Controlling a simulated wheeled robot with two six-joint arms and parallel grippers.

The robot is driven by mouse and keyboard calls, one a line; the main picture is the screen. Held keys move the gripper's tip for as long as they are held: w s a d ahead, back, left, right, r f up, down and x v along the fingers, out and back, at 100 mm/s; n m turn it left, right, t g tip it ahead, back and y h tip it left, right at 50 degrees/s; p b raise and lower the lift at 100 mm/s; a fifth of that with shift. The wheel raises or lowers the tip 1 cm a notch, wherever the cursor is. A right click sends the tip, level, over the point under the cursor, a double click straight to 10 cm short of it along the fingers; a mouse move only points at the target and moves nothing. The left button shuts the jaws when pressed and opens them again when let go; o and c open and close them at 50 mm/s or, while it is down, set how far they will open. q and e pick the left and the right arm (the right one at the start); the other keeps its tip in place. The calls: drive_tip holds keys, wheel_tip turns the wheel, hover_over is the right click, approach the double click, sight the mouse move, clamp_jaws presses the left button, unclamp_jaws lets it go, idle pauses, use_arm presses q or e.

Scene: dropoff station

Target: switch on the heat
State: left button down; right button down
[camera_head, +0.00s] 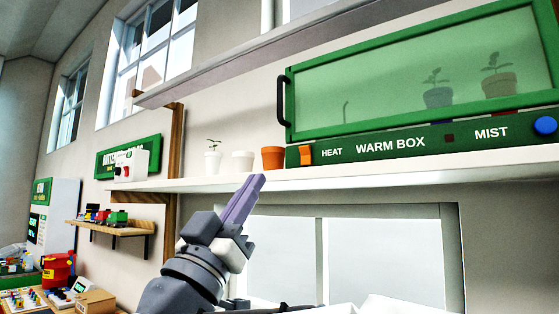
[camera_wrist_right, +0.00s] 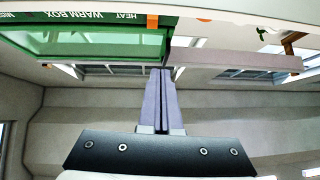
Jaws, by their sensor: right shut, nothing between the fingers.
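The green warm box (camera_head: 390,145) stands on a white shelf, with its glass door closed and a black handle on the left. An orange HEAT switch (camera_head: 306,154) sits at the left end of its front strip, beside the word HEAT. My right gripper (camera_head: 259,178) is shut and empty, below and left of the switch and apart from it, in front of the shelf edge. In the right wrist view, the upside-down box front shows at the top, with the orange switch (camera_wrist_right: 152,22) above the closed fingers (camera_wrist_right: 160,72). My left gripper is out of view.
A blue MIST knob (camera_head: 545,125) is at the box's right end. A terracotta pot (camera_head: 273,157), a white pot (camera_head: 243,160) and a potted seedling (camera_head: 213,161) stand left of the switch. The white shelf (camera_head: 400,168) runs beneath them.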

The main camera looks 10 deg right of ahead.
sight(297, 153)
drive_tip(key=shift+s+d+m+g+h, duration=0.25)
drive_tip(key=shift+m+g+h, duration=0.15)
drive_tip(key=shift+g+h, duration=0.1)
drive_tip(key=shift+s+d+m+g+h, duration=0.25)
drive_tip(key=shift+m+g+h, duration=0.15)
drive_tip(key=shift+g, duration=0.1)
drive_tip(key=shift+w+r, duration=0.1)
drive_tip(key=shift+w+d+f+p+x, duration=0.25)
drive_tip(key=shift+p+x, duration=0.95)
drive_tip(key=shift+x, duration=0.95)
drive_tip(key=shift+w+d+f+p+x, duration=0.2)
drive_tip(key=shift+f+p+x, duration=0.2)
drive_tip(key=shift+p+x, duration=1.25)
drive_tip(key=shift+w+d+f+p+x, duration=0.25)
drive_tip(key=shift+p+x, duration=0.45)
drive_tip(key=shift+x, duration=1.9)
drive_tip(key=shift+a, duration=0.1)
